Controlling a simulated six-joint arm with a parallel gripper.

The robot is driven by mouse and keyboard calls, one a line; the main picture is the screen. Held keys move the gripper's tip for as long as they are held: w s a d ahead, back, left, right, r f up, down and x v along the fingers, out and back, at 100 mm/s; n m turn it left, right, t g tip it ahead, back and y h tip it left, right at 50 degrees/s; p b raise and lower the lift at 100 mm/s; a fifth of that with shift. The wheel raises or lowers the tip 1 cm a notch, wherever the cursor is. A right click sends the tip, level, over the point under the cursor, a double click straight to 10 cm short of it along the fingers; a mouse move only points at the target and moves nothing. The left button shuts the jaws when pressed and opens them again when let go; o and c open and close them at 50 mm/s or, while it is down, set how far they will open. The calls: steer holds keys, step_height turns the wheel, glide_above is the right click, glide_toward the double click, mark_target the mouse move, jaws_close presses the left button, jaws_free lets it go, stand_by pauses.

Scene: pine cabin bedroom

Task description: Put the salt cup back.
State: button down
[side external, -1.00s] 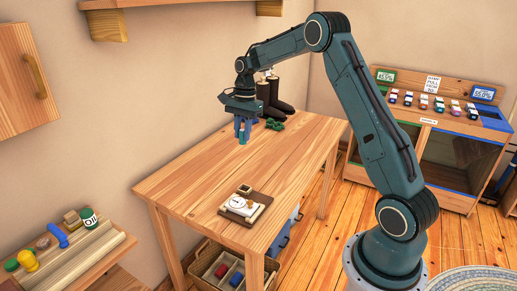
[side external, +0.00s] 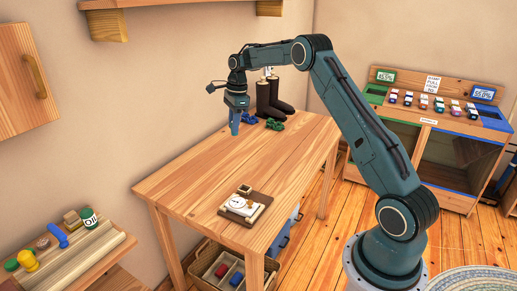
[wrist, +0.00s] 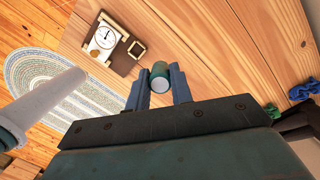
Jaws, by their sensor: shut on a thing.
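My gripper (side external: 236,128) is over the far left part of the wooden table, pointing down. In the wrist view my gripper (wrist: 160,86) is shut on a small green cup (wrist: 158,69) with a pale round end, held between the two blue fingers. No label on the cup can be read. In the side view the fingers hide most or all of the cup, so its height above the table is hard to tell. A board (side external: 257,212) nearer the front holds a white dial scale (side external: 237,202) and a small square dark-rimmed piece (side external: 245,189), also in the wrist view (wrist: 137,50).
Dark boots (side external: 275,95) stand behind my gripper, with small blue (side external: 250,118) and green (side external: 275,125) objects close by. The table (side external: 190,180) is clear between my gripper and the board. A lower shelf (side external: 85,250) at left holds several containers.

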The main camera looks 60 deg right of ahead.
steer(key=shift+w+d+f+m+t+h, duration=0.15)
steer(key=shift+w+d+m, duration=0.5)
steer(key=shift+m, duration=0.45)
steer(key=shift+w+d+f+m+t+h, duration=0.1)
steer(key=shift+w+d+m, duration=0.4)
steer(key=shift+w+m, duration=0.45)
steer(key=shift+w+d+f+m+t+h, duration=0.15)
steer(key=shift+w+d+m, duration=0.45)
steer(key=shift+m, duration=0.65)
step_height(320, 180, down, 16)
steer(key=shift+r, duration=0.25)
steer(key=shift+f, duration=0.1)
steer(key=shift+f, duration=2.05)
steer(key=shift+f, duration=0.15)
steer(key=c, duration=1.2)
jaws_free()
steer(key=shift+c, duration=0.2)
